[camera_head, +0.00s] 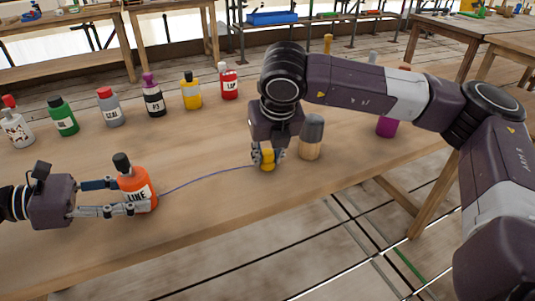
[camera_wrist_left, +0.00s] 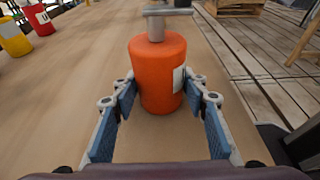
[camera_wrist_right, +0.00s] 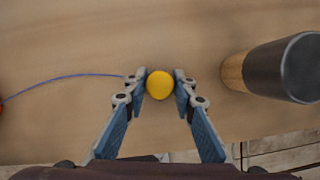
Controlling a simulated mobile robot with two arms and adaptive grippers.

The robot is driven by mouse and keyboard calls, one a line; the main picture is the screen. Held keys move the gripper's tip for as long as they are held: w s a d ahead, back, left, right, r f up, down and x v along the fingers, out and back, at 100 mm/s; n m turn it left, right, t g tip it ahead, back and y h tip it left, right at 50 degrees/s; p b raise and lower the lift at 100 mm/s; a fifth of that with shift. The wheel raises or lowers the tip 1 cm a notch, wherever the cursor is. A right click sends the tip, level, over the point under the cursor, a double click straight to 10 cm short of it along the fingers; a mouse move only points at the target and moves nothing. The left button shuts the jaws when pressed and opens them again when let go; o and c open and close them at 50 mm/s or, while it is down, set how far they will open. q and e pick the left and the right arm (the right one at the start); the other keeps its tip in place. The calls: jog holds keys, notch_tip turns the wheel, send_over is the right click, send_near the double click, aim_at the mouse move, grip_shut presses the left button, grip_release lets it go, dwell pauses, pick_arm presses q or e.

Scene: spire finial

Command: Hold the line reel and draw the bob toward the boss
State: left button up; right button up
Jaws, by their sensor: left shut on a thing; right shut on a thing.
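The line reel is an orange bottle-shaped body labelled LINE (camera_head: 138,190) with a dark top, upright on the table. My left gripper (camera_head: 140,205) is shut on it from the left; the left wrist view shows the orange body (camera_wrist_left: 157,75) between the two fingers. The bob is a small yellow piece (camera_head: 267,160), round from above in the right wrist view (camera_wrist_right: 160,85). My right gripper (camera_head: 266,158) is shut on it from above. A thin blue line (camera_head: 205,178) runs from the reel to the bob. The boss is probably the wooden post with a dark grey cap (camera_head: 311,138), just right of the bob.
Several labelled bottles stand along the far side of the table, including a yellow one (camera_head: 191,91) and a red one (camera_head: 229,82). A purple item (camera_head: 387,126) stands to the right. The tabletop between reel and bob is clear apart from the line.

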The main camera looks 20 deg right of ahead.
jog(key=shift+f, duration=0.15)
jog(key=o, duration=1)
pick_arm(q)
jog(key=o, duration=0.9)
pick_arm(e)
jog(key=v, duration=1.2)
pick_arm(q)
jog(key=shift+o, duration=0.2)
